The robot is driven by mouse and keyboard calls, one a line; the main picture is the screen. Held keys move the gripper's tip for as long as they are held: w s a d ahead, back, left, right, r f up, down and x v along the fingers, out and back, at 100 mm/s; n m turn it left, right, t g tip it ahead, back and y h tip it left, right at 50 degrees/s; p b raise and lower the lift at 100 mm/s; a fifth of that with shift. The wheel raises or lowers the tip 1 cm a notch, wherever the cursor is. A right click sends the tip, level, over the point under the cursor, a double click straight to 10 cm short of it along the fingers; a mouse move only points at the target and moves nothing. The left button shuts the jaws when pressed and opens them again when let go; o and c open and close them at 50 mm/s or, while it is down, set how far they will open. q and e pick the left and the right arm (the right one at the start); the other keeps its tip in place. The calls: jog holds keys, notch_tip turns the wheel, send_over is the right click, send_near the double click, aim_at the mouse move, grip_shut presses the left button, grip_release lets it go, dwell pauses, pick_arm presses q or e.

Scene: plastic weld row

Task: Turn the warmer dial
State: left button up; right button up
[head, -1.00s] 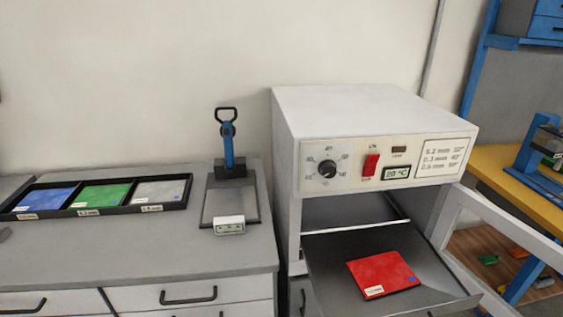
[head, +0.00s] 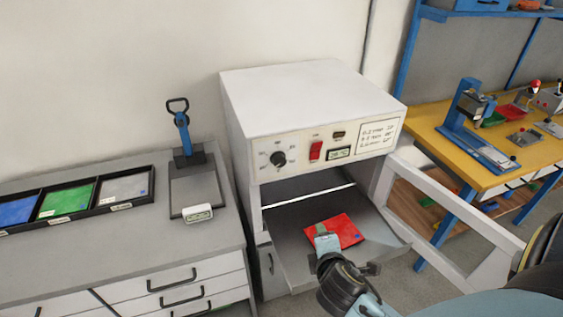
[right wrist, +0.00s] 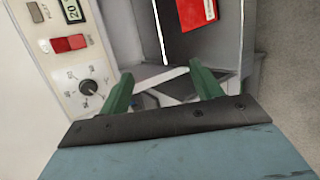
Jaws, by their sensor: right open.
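The warmer (head: 300,110) is a white box with a front panel. Its black dial (head: 278,158) is at the left of the panel, inside a ring of printed marks. The dial also shows in the right wrist view (right wrist: 89,87), left of the fingers. My right gripper (head: 322,230) is in front of the open warmer, below the panel and over the lowered tray area. In the right wrist view its two green fingers (right wrist: 160,80) are apart with nothing between them. It is clear of the dial. My left gripper is not in view.
A red sheet (head: 346,230) lies on the warmer's tray (head: 290,258). The warmer's door frame (head: 450,205) stands open at right. A red switch (head: 315,150) and a small display (head: 338,153) sit right of the dial. A grey counter (head: 110,245) is at left.

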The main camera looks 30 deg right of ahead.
jog(key=w+d+r+n+t+h, duration=0.1)
jog(key=w+d+r+n+t, duration=0.1)
jog(key=w+r+n+t, duration=0.4)
jog(key=n+t+y, duration=0.2)
jog(key=n+y, duration=0.1)
jog(key=n, duration=1.3)
send_near(280, 162)
jog(key=x, duration=0.9)
jog(key=shift+f+p, duration=0.1)
jog(key=shift+p, duration=0.25)
jog(key=shift+c, duration=0.5)
jog(key=c, duration=0.9)
